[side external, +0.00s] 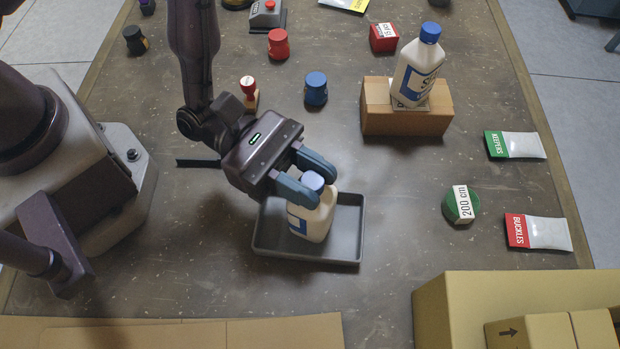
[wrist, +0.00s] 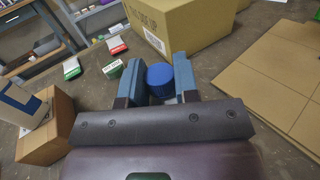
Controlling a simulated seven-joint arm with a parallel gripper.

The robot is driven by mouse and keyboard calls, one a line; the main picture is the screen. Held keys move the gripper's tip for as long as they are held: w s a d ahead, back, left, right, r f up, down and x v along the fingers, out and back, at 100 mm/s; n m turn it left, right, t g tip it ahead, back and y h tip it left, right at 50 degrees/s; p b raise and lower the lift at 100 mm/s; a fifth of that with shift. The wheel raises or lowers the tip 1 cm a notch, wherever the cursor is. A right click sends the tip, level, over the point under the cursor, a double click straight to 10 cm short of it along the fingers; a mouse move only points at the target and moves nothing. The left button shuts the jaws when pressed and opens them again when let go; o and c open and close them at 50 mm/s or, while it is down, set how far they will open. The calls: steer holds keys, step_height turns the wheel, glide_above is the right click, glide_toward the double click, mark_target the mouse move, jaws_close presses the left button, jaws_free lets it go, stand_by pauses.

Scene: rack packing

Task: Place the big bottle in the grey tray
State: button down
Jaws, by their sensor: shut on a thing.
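My gripper (side external: 305,178) is shut on a white bottle (side external: 318,222) with a blue cap and a blue label, holding it near the cap. The bottle is upright or slightly tilted inside the outline of the grey tray (side external: 358,228); I cannot tell whether its base touches the tray floor. In the wrist view its blue cap (wrist: 160,76) shows between my gripper's fingers (wrist: 161,85).
Large cardboard boxes (side external: 515,290) stand at the lower right. A blue jar (side external: 316,89) and a red jar (side external: 278,44) stand behind my gripper.

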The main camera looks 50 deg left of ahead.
steer(key=shift+f, duration=0.65)
steer(key=shift+f, duration=0.15)
steer(key=c, duration=0.9)
jaws_free()
steer(key=shift+o, duration=0.2)
